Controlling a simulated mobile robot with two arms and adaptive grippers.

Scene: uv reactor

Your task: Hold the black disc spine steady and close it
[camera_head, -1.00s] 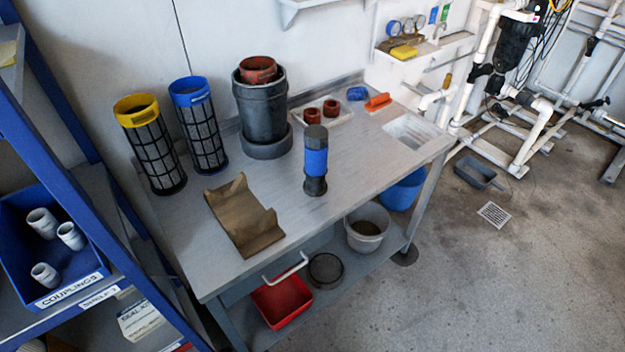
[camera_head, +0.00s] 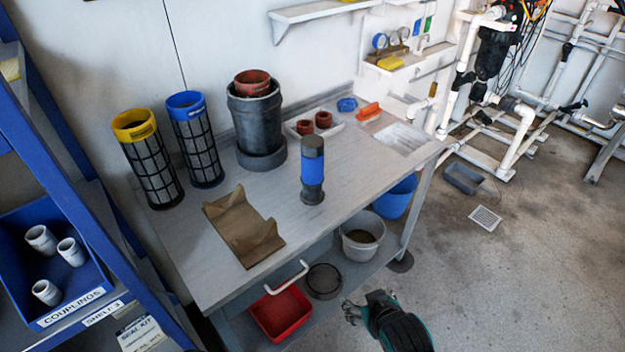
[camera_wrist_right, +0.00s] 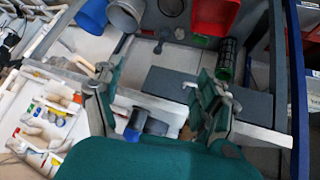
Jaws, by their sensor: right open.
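An upright dark cylinder with a blue band (camera_head: 313,168), which I take for the black disc spine, stands on the workbench right of a brown cradle (camera_head: 243,228). Whether its closure is open or shut is too small to tell. My right gripper (camera_head: 352,312) is low in front of the bench, well apart from the cylinder. In the right wrist view this gripper (camera_wrist_right: 160,90) has its fingers spread, with nothing between them. The blue-and-dark cylinder shows beyond in that view (camera_wrist_right: 136,126). My left gripper is not in view.
Yellow-topped (camera_head: 150,165) and blue-topped (camera_head: 197,145) mesh cylinders and a dark housing (camera_head: 256,115) stand along the back of the bench (camera_head: 190,260). A tray (camera_head: 335,128) holds red parts. A red bin (camera_head: 280,312) and grey bucket (camera_head: 362,240) sit below. The bench's front right is clear.

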